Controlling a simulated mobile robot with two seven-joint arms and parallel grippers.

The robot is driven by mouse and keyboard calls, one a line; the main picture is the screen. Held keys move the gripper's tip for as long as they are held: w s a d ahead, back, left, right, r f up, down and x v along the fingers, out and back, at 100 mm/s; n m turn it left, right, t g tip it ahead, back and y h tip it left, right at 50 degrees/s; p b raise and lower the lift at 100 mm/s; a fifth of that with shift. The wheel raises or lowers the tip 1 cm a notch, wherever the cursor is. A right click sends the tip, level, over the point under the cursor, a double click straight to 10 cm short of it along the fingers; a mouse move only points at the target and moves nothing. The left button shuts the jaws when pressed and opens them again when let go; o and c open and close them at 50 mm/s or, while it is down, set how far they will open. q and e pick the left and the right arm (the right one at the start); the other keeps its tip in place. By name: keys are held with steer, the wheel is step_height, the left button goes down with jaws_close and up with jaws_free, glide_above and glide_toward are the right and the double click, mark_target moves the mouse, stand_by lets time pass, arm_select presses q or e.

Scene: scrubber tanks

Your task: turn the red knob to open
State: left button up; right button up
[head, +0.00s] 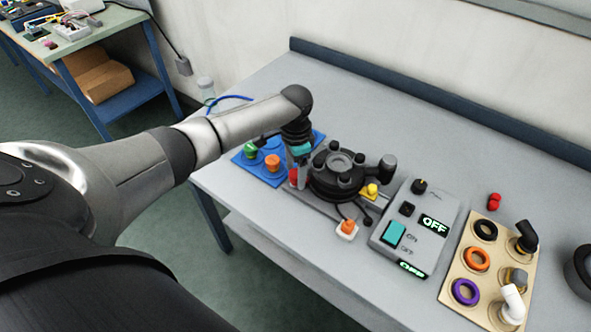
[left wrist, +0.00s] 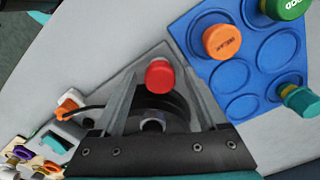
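The red knob (head: 293,177) sits at the left side of a black round valve-like device (head: 339,173) on the table, partly hidden by my left gripper in the head view. In the left wrist view the red knob (left wrist: 160,74) shows between the two fingers, with a gap on each side. My left gripper (head: 299,170) points down at the knob from above; its fingers (left wrist: 161,80) are open in the left wrist view. I cannot tell how far the fingertips reach down beside the knob. My right gripper is not in view.
A blue tray (left wrist: 237,106) with green, orange and teal caps lies close beside the gripper. A grey control box (head: 405,235) reading OFF and a tan board (head: 457,290) with rings stand to the right. A small red object (head: 494,201) lies behind them. The table's back is clear.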

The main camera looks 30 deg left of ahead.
arm_select(q)
jaws_close()
stand_by(0.4)
